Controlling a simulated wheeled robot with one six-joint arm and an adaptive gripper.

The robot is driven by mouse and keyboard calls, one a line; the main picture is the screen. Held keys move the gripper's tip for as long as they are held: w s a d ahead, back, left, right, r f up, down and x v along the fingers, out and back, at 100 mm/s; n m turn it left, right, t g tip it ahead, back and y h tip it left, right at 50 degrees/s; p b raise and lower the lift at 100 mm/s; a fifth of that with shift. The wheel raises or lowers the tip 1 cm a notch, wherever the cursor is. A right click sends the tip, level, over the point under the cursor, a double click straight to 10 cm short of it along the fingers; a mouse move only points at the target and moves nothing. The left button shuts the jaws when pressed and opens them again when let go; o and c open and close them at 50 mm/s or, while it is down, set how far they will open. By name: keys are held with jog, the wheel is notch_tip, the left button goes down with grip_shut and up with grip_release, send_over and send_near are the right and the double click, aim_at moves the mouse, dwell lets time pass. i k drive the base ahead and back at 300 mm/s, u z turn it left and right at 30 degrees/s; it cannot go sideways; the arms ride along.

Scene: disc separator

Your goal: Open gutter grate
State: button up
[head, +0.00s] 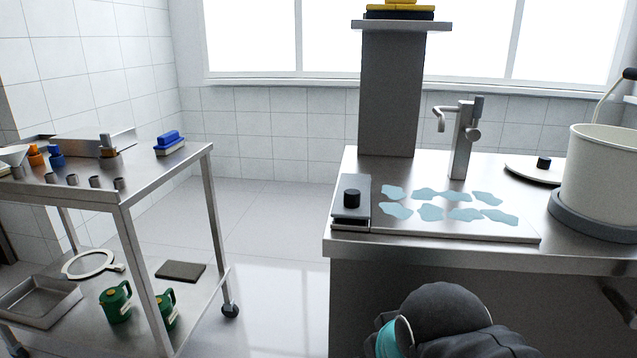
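No part is plainly a slotted grate. A narrow dark grey cover (351,217) with a black knob (352,198) lies along the left end of a flat pale plate (470,232) on the steel counter; it may be the gutter grate. It looks closed, with a thin dark gap under its front edge. Several light-blue puddle-like patches (453,213) lie on the plate right of it. Dark rounded links of my arm with a teal band show at the bottom, below the counter's front edge. My gripper's fingers are not in view.
A steel tap (463,137) stands behind the plate. A white pot (602,175) and a round lid (535,170) are at the right. A wheeled steel trolley (135,190) with brushes and green jugs (116,302) stands left, with open floor between.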

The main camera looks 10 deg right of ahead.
aim_at(352, 197)
jog(key=u, duration=1.85)
jog(key=k, duration=0.85)
jog(key=z, duration=1.85)
